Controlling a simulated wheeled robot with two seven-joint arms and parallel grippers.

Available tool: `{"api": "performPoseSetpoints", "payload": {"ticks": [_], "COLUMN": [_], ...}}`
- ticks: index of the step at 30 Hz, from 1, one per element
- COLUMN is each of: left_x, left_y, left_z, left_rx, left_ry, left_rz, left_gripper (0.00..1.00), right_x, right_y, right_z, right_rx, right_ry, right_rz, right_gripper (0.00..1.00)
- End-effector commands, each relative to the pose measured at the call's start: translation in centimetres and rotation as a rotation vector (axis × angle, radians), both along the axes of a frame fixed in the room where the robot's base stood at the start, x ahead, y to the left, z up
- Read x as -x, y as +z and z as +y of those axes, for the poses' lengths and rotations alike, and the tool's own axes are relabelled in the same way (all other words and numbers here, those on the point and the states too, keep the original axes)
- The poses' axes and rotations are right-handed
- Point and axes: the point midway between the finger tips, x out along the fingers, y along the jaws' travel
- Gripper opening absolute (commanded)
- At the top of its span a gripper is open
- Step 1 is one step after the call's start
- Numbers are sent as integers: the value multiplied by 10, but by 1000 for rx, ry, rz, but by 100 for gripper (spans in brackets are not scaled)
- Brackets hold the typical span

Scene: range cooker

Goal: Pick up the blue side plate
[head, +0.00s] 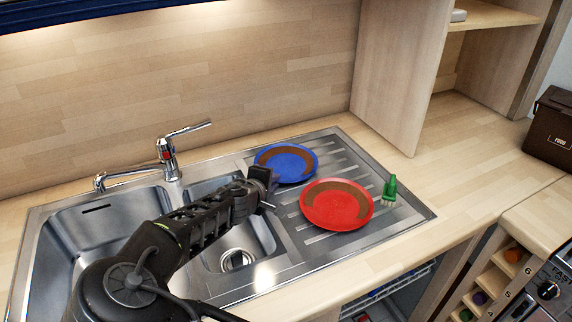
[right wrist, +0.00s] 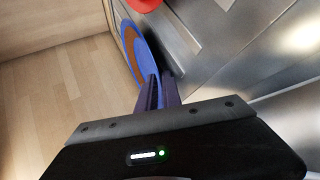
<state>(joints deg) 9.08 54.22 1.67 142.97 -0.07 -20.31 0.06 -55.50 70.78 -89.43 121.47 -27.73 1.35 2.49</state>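The blue side plate (head: 286,162), with a brown patch across it, lies at the back left of the ribbed steel drainer. My right gripper (head: 266,186) is at the plate's front left edge. In the right wrist view, the two dark fingers (right wrist: 161,88) are close together, and the rim of the blue plate (right wrist: 140,57) runs in between their tips. The fingers look shut on the rim. The plate shows no clear gap from the drainer. My left gripper is in neither view.
A red plate (head: 337,206) lies just right of the blue one. A green brush (head: 390,190) is beyond it. The sink basins (head: 105,235) and tap (head: 168,155) are to the left. A wooden side panel (head: 400,75) rises behind the drainer's right.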

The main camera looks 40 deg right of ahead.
Motion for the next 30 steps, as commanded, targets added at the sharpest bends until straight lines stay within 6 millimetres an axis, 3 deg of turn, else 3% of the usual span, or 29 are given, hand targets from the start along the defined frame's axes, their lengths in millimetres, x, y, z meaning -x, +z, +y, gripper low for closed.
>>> {"api": "performPoseSetpoints", "payload": {"ticks": [17, 21, 30], "left_x": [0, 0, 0], "left_y": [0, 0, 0], "left_z": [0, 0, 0], "left_rx": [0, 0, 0], "left_ry": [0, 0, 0], "left_rz": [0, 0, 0], "left_gripper": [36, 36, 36], "right_x": [0, 0, 0], "right_y": [0, 0, 0], "right_z": [0, 0, 0], "right_rx": [0, 0, 0], "right_ry": [1, 1, 1], "right_rz": [0, 0, 0], "right_gripper": [9, 0, 0]}}
